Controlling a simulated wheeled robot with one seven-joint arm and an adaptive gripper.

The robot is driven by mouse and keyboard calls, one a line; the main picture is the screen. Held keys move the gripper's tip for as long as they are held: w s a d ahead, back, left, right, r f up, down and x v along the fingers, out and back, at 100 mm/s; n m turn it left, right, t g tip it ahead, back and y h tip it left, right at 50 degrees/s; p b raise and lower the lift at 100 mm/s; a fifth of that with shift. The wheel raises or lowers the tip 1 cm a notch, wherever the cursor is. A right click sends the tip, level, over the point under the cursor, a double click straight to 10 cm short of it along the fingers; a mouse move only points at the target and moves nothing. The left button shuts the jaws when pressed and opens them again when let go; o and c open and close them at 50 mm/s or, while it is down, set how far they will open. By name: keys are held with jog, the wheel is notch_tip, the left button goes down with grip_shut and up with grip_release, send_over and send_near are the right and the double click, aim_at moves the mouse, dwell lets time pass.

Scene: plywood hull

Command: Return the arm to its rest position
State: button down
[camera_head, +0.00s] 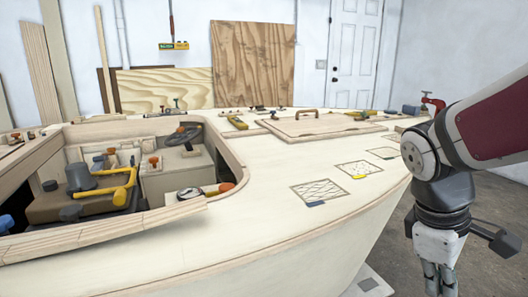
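My arm (495,125) enters from the right edge, in dark red and light grey, and bends down at a dark joint. My gripper (440,283) hangs below it, pointing down, at the bottom right, beside the hull's right edge and over the floor. Its lower end reaches the bottom edge of the picture, so I cannot tell whether the fingers are apart. No held object shows.
The plywood hull (270,235) fills the middle, with an open cockpit at left holding a steering wheel (184,135) and tools. A hatch panel (318,125) and several drawn sheets lie on the deck. Bare grey floor (490,215) lies at right. A white door (355,50) stands behind.

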jog(key=s+a+r+m+y, duration=0.1)
jog(key=s+a+m+y, duration=0.1)
jog(key=s+a+m, duration=0.45)
jog(key=s+a+r+m+y, duration=0.1)
jog(key=s+a, duration=0.3)
jog(key=s, duration=0.6)
notch_tip(320, 180, up, 35)
jog(key=t+p, duration=0.4)
jog(key=p, duration=2.8)
jog(key=shift+d+f+t, duration=0.15)
jog(key=shift+d+t, duration=0.1)
jog(key=shift+t, duration=0.05)
jog(key=shift+w, duration=0.15)
